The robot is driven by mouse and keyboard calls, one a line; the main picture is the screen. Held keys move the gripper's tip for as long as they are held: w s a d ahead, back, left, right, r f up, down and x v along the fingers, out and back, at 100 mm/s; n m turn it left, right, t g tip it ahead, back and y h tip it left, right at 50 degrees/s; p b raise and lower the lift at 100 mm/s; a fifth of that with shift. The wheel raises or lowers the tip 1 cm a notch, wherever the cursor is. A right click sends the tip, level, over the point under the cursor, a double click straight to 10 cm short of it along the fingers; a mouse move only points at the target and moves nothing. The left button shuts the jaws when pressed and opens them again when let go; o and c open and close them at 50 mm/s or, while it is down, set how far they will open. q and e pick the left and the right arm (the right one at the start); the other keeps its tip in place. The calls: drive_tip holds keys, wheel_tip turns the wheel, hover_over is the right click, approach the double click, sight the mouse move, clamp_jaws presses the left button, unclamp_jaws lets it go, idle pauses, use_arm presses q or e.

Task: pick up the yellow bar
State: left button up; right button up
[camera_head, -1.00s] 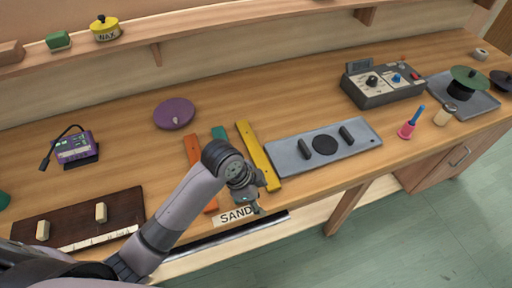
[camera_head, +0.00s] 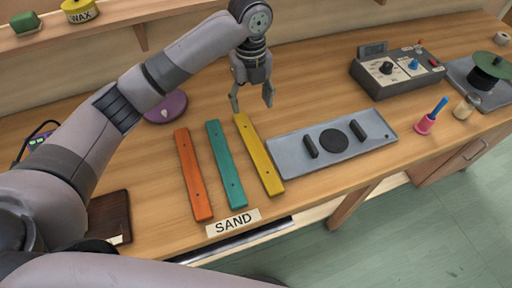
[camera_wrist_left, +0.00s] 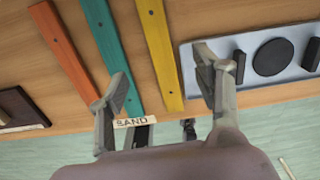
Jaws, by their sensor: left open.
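The yellow bar (camera_head: 259,156) lies flat on the wooden bench, at the right of a row of three bars. In the left wrist view the yellow bar (camera_wrist_left: 161,55) runs between the two open fingers, beyond their tips. My left gripper (camera_head: 252,101) is open and empty, above the bench at the far end of the yellow bar; it also shows in the left wrist view (camera_wrist_left: 160,88). The teal bar (camera_head: 226,165) lies left of the yellow bar, and the orange bar (camera_head: 192,174) is farther left. My right gripper is not in view.
A grey plate (camera_head: 287,155) with black parts lies close to the right of the yellow bar. A SAND label (camera_head: 233,222) is at the front edge. A purple disc (camera_head: 166,107) is behind my arm. A control box (camera_head: 398,76) stands at right.

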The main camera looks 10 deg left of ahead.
use_arm(q)
drive_tip(key=p, duration=0.2)
hover_over(250, 137)
drive_tip(key=f, duration=0.9)
drive_tip(key=shift+w+d, duration=0.1)
drive_tip(key=shift+d, duration=0.2)
drive_tip(key=shift+a+f, duration=0.1)
drive_tip(key=shift+f, duration=0.35)
wheel_tip(250, 137, down, 4)
drive_tip(key=shift+a+r+p, duration=0.15)
drive_tip(key=shift+r+p, duration=0.05)
drive_tip(key=shift+p, duration=0.75)
drive_tip(key=shift+f, duration=0.4)
drive_tip(key=c, duration=1.4)
